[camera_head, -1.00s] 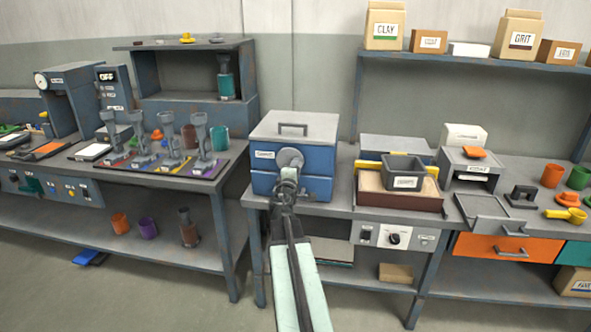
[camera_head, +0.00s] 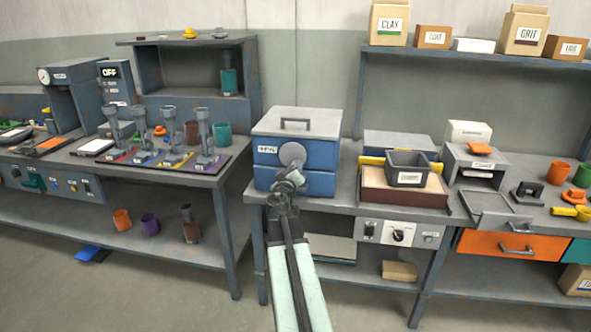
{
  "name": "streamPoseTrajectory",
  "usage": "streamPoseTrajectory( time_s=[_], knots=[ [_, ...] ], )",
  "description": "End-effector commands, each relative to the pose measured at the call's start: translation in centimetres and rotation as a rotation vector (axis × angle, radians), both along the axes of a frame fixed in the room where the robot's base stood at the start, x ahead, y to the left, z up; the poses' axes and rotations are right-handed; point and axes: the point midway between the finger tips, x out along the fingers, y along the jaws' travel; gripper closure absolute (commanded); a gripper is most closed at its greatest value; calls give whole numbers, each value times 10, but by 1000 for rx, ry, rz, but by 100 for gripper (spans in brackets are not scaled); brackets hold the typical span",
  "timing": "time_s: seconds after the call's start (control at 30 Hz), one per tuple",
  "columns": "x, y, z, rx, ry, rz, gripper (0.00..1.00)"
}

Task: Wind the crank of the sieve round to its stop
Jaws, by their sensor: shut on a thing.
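The sieve is a blue box (camera_head: 318,158) with a grey lid and a handle on top, standing at the left end of the right-hand bench. A round grey crank hub (camera_head: 291,154) is on its front face. My gripper (camera_head: 292,182) is in front of the box, just below the hub, and is shut on the crank. The crank's grip is mostly hidden by the jaws. My arm reaches up to it from the bottom of the picture.
Right of the box are a wooden tray (camera_head: 370,190) with a dark grey bin (camera_head: 407,170), and a grey stand (camera_head: 476,161). A left bench (camera_head: 130,163) carries several grey upright tools on coloured strips. Open floor shows below left.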

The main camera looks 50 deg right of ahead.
Motion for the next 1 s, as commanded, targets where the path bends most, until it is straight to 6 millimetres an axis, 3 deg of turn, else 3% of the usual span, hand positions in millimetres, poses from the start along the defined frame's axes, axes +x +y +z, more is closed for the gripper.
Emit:
streamPoseTrajectory(
  time_s=[0.5,1.0],
  knots=[
    [9,5,-3,192,-311,-2,100],
    [11,7,-3,238,-387,-2,100]
  ],
)
